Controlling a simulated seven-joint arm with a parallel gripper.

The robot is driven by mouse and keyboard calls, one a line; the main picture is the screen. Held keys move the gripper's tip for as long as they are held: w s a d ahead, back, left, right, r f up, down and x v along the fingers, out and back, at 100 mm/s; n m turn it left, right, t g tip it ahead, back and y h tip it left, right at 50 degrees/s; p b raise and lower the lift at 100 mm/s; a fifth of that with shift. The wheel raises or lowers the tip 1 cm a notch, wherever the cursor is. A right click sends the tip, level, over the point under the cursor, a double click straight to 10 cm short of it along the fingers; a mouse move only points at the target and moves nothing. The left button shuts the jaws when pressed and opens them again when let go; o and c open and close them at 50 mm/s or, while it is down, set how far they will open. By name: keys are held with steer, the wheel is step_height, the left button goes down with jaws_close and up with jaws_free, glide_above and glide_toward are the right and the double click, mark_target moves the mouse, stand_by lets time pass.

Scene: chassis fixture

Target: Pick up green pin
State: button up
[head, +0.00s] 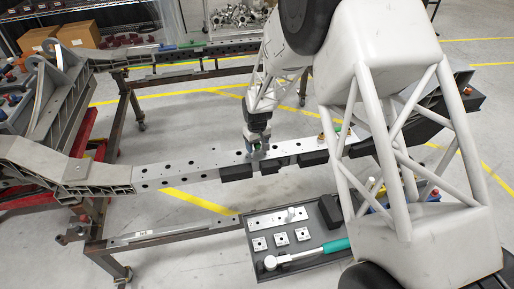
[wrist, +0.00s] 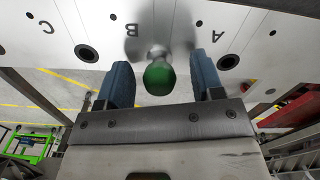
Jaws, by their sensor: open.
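The green pin (wrist: 160,78) has a round green end and stands at the metal beam, which is marked with letters and holes in the wrist view. My gripper (wrist: 160,67) is open, with one blue-grey finger on each side of the pin and a visible gap on both sides. In the head view my gripper (head: 257,151) is low over the light beam (head: 200,168). A small green spot shows beside the fingers there, but the pin is mostly hidden.
A dark tray (head: 262,218) with square plates and a teal-handled hammer (head: 335,246) lies below the beam. Black blocks (head: 313,158) line the beam's near side. A gold pin (head: 321,137) stands further right. Cardboard boxes (head: 78,35) sit at the back left.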

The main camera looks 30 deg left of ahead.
steer(key=shift+f, duration=0.35)
stand_by(0.3)
jaws_close()
steer(key=shift+r, duration=0.2)
steer(key=shift+r, duration=4.8)
steer(key=shift+r, duration=0.15)
step_height(320, 180, up, 6)
